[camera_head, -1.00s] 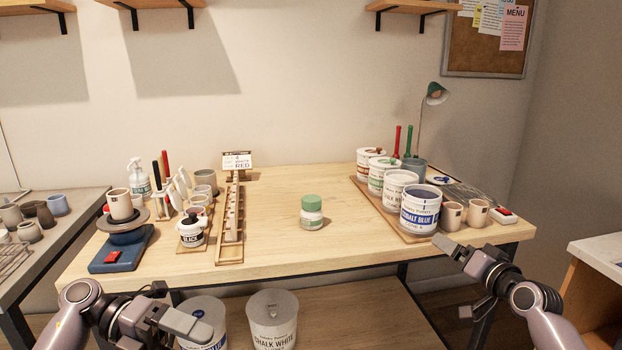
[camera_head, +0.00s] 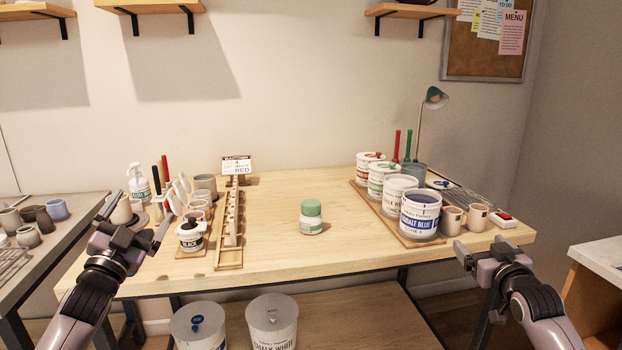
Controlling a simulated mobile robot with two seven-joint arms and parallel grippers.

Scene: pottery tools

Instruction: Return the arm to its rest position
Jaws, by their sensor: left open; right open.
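My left gripper (camera_head: 136,220) is at the left end of the wooden table (camera_head: 280,255), its fingers spread and empty. It hides most of the turntable and the cup (camera_head: 121,210) on it. My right gripper (camera_head: 474,258) is at the front right edge of the table, below the two beige cups. It is open and I see nothing in it.
A green-lidded jar (camera_head: 311,218) stands mid-table with clear wood around it. Several glaze buckets (camera_head: 420,212) stand at right, near my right gripper. Two lidded buckets (camera_head: 272,318) sit below.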

